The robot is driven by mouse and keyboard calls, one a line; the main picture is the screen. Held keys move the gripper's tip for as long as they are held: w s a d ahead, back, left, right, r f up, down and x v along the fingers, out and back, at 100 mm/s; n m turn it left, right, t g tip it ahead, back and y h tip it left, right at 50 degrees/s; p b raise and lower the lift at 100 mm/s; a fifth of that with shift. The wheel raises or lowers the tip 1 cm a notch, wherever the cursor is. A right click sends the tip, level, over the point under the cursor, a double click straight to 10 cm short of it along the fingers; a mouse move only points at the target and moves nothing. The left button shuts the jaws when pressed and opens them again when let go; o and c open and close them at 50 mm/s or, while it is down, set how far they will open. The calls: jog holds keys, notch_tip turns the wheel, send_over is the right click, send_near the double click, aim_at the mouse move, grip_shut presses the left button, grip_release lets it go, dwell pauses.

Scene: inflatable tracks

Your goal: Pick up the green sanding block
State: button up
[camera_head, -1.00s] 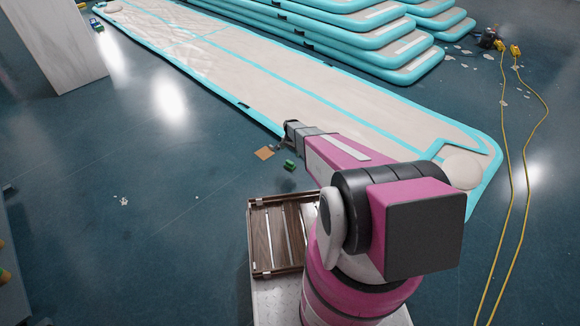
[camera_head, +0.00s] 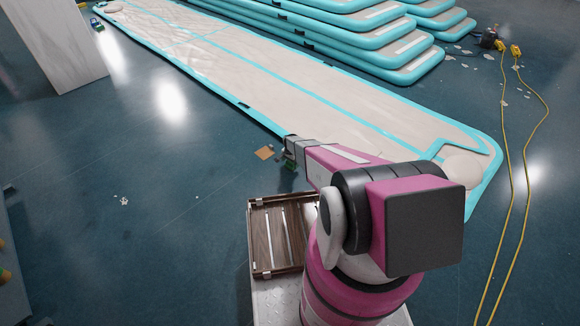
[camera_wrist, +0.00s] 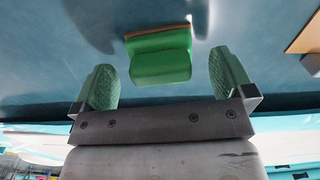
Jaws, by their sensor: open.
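The green sanding block (camera_wrist: 160,58) lies on the blue floor, with a thin brown-orange layer along one edge. In the wrist view it sits between and just beyond the two green fingertips of my gripper (camera_wrist: 164,82), which are apart and do not visibly touch it. In the head view my gripper (camera_head: 289,158) is low beside the inflatable track, and only a small green bit shows below it; I cannot tell block from fingertip there.
A tan square piece (camera_head: 265,152) lies left of my gripper and also shows in the wrist view (camera_wrist: 305,38). The long inflatable track (camera_head: 270,85) runs close behind. A slatted wooden crate (camera_head: 262,275) stands nearer. The floor at left is largely clear.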

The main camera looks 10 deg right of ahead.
notch_tip(320, 180, down, 3)
jog(key=shift+r, duration=0.2)
jog(key=c, duration=1)
jog(key=shift+c, duration=0.2)
jog(key=shift+r, duration=0.2)
jog(key=shift+r, duration=0.4)
notch_tip(320, 180, up, 3)
jog(key=s+a+r, duration=0.7)
jog(key=s, duration=0.2)
jog(key=shift+s+a, duration=0.1)
